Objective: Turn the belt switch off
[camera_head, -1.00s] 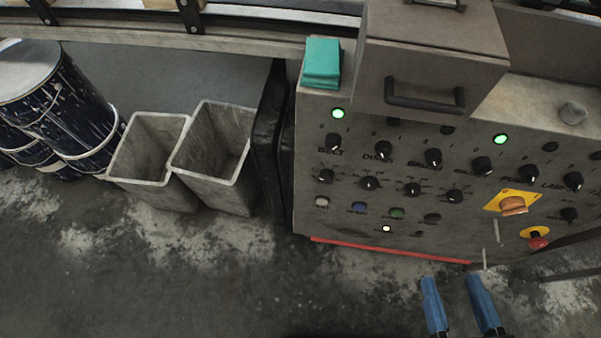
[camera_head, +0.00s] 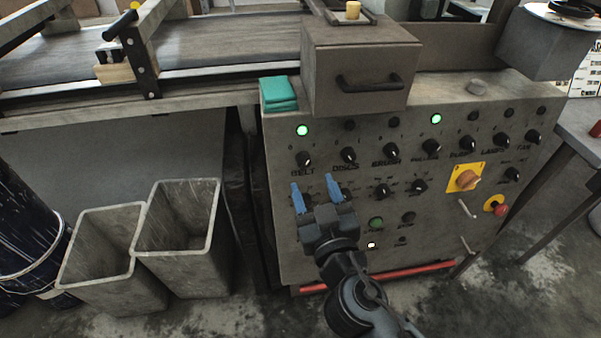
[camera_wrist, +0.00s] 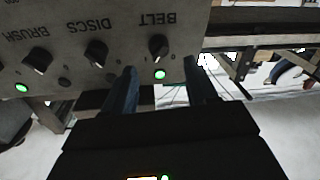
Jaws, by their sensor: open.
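The belt switch (camera_head: 304,159) is a black rotary knob at the upper left of the grey control panel (camera_head: 290,232), above the label BELT. A green lamp (camera_head: 302,131) glows above it. My gripper (camera_head: 314,188) is open and empty, its two blue fingers just below the BELT label in the head view. In the wrist view the picture is upside down; the belt switch (camera_wrist: 158,42) and its lit lamp (camera_wrist: 160,74) lie beyond the fingers (camera_wrist: 158,88), and the fingers appear apart from the knob.
The DISCS knob (camera_head: 348,155) and BRUSH knob (camera_head: 392,150) sit to the right. A box with a handle (camera_head: 360,65) juts out above the panel, with teal cloths (camera_head: 279,93) beside it. An orange switch (camera_head: 467,179) and a red button (camera_head: 501,209) are farther right. Two bins (camera_head: 180,240) stand left.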

